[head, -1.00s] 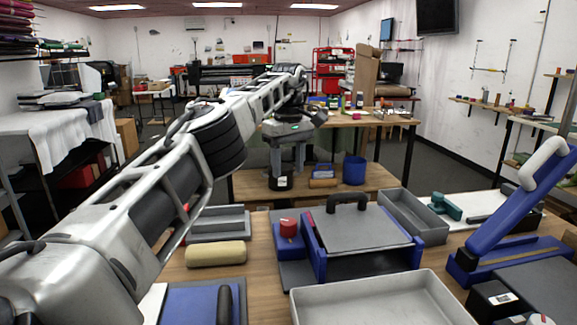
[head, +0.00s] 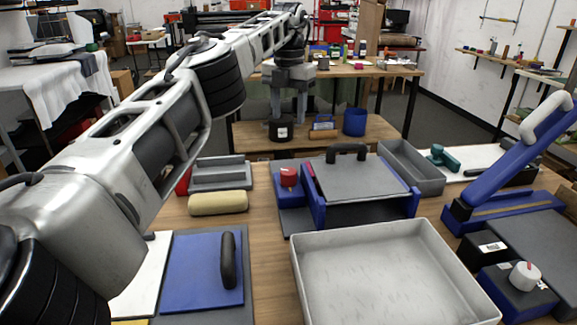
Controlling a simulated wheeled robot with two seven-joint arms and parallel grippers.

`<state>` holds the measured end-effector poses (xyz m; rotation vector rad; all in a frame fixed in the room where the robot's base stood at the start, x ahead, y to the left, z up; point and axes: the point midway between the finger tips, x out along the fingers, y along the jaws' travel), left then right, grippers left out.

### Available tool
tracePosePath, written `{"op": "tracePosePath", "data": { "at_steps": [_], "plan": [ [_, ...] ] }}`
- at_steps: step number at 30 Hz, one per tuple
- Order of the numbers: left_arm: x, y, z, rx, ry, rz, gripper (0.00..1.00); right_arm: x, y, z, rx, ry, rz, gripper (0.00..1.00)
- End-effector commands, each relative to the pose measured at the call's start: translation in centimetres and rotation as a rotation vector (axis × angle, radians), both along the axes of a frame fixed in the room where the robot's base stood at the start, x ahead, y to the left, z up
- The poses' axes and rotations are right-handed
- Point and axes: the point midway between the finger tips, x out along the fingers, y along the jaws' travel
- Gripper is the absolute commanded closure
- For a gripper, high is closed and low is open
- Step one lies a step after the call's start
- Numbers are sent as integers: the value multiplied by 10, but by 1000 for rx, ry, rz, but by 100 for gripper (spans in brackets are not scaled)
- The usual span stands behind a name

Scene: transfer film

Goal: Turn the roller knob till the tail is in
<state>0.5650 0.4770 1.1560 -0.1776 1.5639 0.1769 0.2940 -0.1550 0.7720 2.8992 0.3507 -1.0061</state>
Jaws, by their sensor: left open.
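A blue machine (head: 316,212) with a grey lid and black handle stands in the middle of the bench. A red knob (head: 288,177) with a pale mark stands upright on the blue block at its left side. A whitish knob (head: 525,275) with a red mark sits on a dark and blue box at the lower right. I cannot tell which knob is the roller knob. No film tail can be made out. My left gripper (head: 289,106) is open and empty, pointing down, beyond the machine in the picture and apart from both knobs. My right gripper is out of view.
A large grey tray (head: 420,240) lies in front of the machine. A tan pad (head: 218,203) and a blue board (head: 195,270) with a black handle lie left. A blue lever press (head: 500,165) stands right. Bare wood shows between the board and the tray.

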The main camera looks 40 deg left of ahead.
Motion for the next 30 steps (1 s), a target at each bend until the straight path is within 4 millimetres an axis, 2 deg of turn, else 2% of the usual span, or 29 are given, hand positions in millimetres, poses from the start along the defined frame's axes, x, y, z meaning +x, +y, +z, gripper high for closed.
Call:
{"op": "tracePosePath", "data": {
  "at_steps": [3,6,11,16,30],
  "plan": [
    [0,0,2,1,-1,194,52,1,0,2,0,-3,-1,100],
    [0,0,2,1,-1,295,52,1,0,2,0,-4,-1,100],
    [0,1,-5,1,0,346,52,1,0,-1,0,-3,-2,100],
    [-1,1,-32,0,3,343,52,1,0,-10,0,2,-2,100],
    [-1,0,-127,1,4,345,52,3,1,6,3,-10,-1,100]
  ]
}}
